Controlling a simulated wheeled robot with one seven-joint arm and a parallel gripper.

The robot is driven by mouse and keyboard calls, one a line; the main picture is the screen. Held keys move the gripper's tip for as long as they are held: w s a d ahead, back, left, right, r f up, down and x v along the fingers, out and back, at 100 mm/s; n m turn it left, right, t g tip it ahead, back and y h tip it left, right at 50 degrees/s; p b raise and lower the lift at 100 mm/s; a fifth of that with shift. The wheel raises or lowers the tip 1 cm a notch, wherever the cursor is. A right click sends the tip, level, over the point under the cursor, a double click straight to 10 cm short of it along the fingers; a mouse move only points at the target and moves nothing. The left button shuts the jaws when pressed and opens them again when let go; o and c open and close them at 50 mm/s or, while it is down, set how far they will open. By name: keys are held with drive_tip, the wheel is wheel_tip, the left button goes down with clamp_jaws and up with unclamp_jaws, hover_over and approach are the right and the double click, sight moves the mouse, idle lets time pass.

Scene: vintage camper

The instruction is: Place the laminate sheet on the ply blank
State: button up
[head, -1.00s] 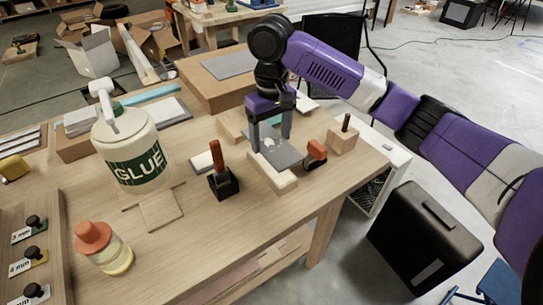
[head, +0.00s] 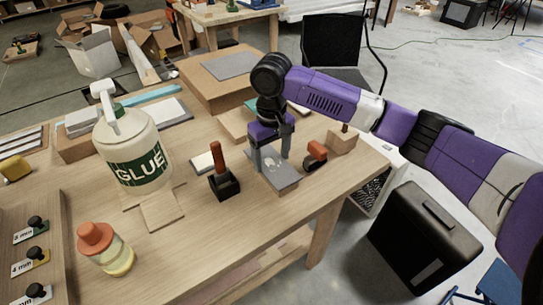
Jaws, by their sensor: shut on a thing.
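A small grey laminate sheet (head: 283,177) is near the right front part of the workbench, with pale spots or patches on its upper side. My gripper (head: 271,163) points down and is shut on the sheet, with one finger at its left edge and the other at its far right edge. The sheet looks nearly level and lies low over the place of the pale ply blank. The blank is now almost wholly hidden under it. I cannot tell whether the two touch or how well their edges line up.
A brush in a black holder (head: 223,182) stands just left of the sheet, and an orange-handled roller (head: 316,154) just right. A wooden block (head: 341,140) is behind the roller. A glue jug (head: 132,150) and an orange-capped bottle (head: 104,248) stand further left.

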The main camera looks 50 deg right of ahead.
sight(271, 163)
drive_tip(key=o, duration=1.4)
wheel_tip(271, 163, up, 12)
drive_tip(key=shift+r, duration=0.15)
drive_tip(key=shift+w, duration=0.1)
